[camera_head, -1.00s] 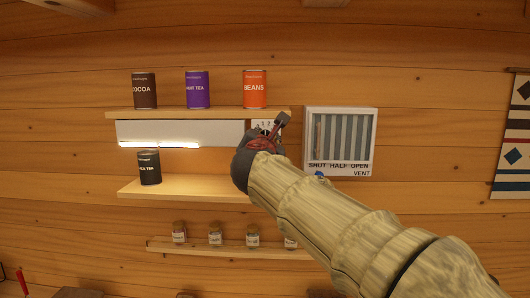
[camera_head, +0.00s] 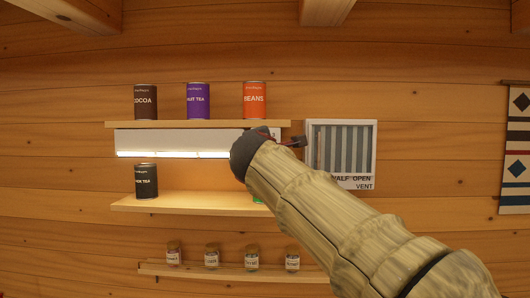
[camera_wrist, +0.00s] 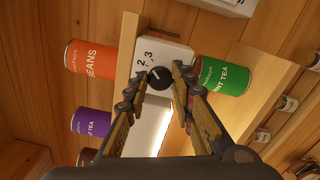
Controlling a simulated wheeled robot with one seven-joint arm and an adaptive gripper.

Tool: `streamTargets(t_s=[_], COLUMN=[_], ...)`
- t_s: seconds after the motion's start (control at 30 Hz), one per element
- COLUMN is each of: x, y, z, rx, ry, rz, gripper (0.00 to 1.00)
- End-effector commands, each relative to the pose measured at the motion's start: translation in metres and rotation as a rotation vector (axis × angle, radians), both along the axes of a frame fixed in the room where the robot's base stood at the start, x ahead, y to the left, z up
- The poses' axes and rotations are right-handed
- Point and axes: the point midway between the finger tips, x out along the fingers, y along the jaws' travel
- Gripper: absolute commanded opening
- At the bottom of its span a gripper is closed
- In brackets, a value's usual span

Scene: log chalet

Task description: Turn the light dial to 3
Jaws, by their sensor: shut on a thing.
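The light dial (camera_wrist: 160,79) is a dark round knob with a pale mark, on a white panel (camera_wrist: 172,54) printed with 2 and 3. Its pale mark points toward the numbers, but I cannot tell exactly which one. My gripper (camera_wrist: 157,77) has its two fingertips on either side of the knob and is shut on it. In the head view my gripper (camera_head: 284,140) and wrist cover the dial; only a corner of the panel (camera_head: 275,132) shows. The light strip (camera_head: 172,154) under the upper shelf glows brightly along its visible length.
Cocoa (camera_head: 145,101), fruit tea (camera_head: 198,101) and beans (camera_head: 255,100) cans stand on the upper shelf (camera_head: 190,124). A black tea can (camera_head: 146,181) and a green can (camera_wrist: 222,77) stand on the lower shelf (camera_head: 200,203). A vent panel (camera_head: 341,152) is right of my gripper.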

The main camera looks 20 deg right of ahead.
Motion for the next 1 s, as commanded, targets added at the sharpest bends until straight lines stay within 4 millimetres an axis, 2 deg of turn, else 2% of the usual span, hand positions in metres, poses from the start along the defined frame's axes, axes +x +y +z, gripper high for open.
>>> streamTargets(t_s=[0.6,0.63,0.93,1.0], x=[0.0004,0.0004,0.0001,0.0001], y=[-0.0003,-0.0003,-0.0002,-0.0002], z=[-0.0018,-0.0019,-0.0010,-0.0008], rx=[0.042,0.042,0.041,0.041], ry=[-0.010,-0.010,-0.011,-0.011], rz=[-0.001,-0.001,-0.001,-0.001], gripper=[0.00,0.25,0.42,0.43])
